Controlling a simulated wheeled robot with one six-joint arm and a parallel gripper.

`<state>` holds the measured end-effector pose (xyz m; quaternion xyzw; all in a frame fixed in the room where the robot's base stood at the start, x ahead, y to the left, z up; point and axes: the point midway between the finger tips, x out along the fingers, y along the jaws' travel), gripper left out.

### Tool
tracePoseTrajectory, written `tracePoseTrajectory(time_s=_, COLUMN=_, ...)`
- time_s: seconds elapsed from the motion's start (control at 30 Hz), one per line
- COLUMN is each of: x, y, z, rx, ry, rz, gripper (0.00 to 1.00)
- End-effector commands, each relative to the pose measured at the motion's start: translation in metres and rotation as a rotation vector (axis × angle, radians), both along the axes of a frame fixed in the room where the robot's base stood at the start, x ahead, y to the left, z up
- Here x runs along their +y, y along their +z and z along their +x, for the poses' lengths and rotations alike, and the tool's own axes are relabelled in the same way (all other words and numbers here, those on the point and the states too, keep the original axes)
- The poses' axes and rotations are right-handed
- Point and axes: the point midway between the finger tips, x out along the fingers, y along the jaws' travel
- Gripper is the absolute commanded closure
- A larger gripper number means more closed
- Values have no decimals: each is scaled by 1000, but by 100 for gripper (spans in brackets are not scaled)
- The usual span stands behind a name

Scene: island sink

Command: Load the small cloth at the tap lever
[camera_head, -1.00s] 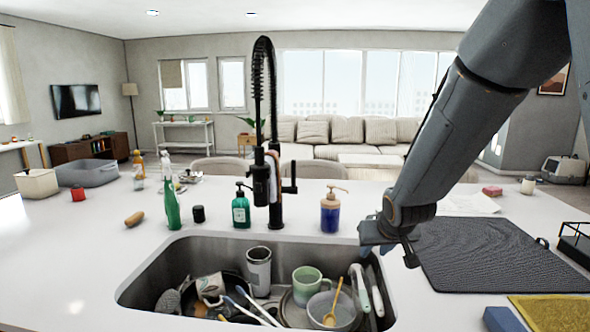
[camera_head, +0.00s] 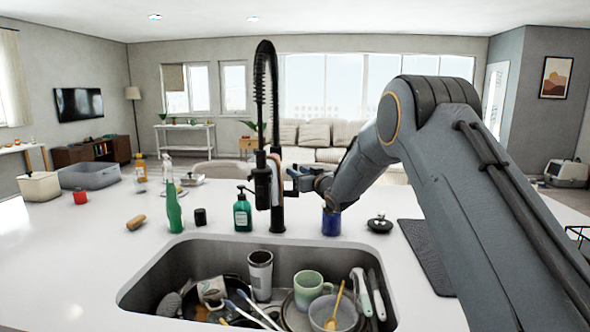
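The black tap (camera_head: 265,120) with a spring hose stands behind the sink. A narrow pinkish-brown strip, seemingly the small cloth (camera_head: 276,160), hangs upright against the tap's right side, near its lever. My gripper (camera_head: 291,179) reaches in from the right, at the height of the lever, and points left at the tap. It is close beside the cloth; I cannot tell whether they touch. The lever is mostly hidden behind my gripper. The fingers are small and overlap the tap, so their opening is unclear.
The sink (camera_head: 150,277) holds dishes, including a green mug (camera_head: 307,286) and a tumbler (camera_head: 260,272). A green soap bottle (camera_head: 242,213) stands left of the tap, a blue bottle (camera_head: 331,222) below my wrist. A black round item (camera_head: 380,224) and a dark mat (camera_head: 425,255) lie right.

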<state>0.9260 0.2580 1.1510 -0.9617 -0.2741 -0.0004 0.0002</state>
Motion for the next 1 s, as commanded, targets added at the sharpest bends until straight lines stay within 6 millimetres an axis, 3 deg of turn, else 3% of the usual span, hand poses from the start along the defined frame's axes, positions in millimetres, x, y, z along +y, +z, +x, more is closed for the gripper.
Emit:
tracePoseTrajectory(time_s=0.23, x=12, y=0, z=19, rx=0, ry=0, rz=-1, gripper=68)
tracePoseTrajectory(time_s=0.57, x=14, y=0, z=22, rx=1, ry=0, rz=-1, gripper=68)
tracePoseTrajectory(time_s=0.77, x=14, y=0, z=22, rx=1, ry=0, rz=-1, gripper=99)
tracePoseTrajectory(time_s=1.0, x=12, y=0, z=22, rx=-1, ry=-2, rz=-1, gripper=100)
